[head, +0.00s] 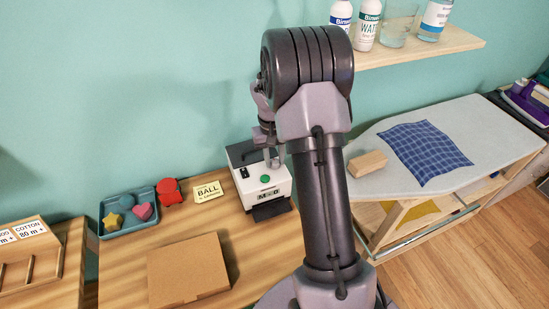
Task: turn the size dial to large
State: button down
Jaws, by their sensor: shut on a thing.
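A small white and black machine (262,190) stands on the wooden table against the wall. It has a green button (265,179) on top, a black switch at the left, and dark lettering with an "M" on its front. My gripper (272,157) reaches down to the back right of the machine's top, behind the green button. It is shut on the size dial there. The jaws cover the dial, so its pointer and setting cannot be read. My arm stands in front, just right of the machine.
A card reading "BALL" (208,191), a red object (169,191) and a blue tray (129,212) of coloured shapes lie left of the machine. A cardboard box (188,270) is nearer. An ironing board (470,140) with a wooden block (367,165) stands right.

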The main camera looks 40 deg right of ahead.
jog(key=m, duration=0.4)
jog(key=shift+m, duration=0.3)
jog(key=shift+d+m+b, duration=0.1)
jog(key=shift+m+b, duration=0.4)
jog(key=shift+m, duration=2)
jog(key=c, duration=1.1)
grip_release()
jog(key=shift+r, duration=0.1)
notch_tip(320, 180, up, 17)
jog(key=p, duration=0.5)
jog(key=shift+w+p, duration=0.3)
jog(key=shift+w, duration=0.15)
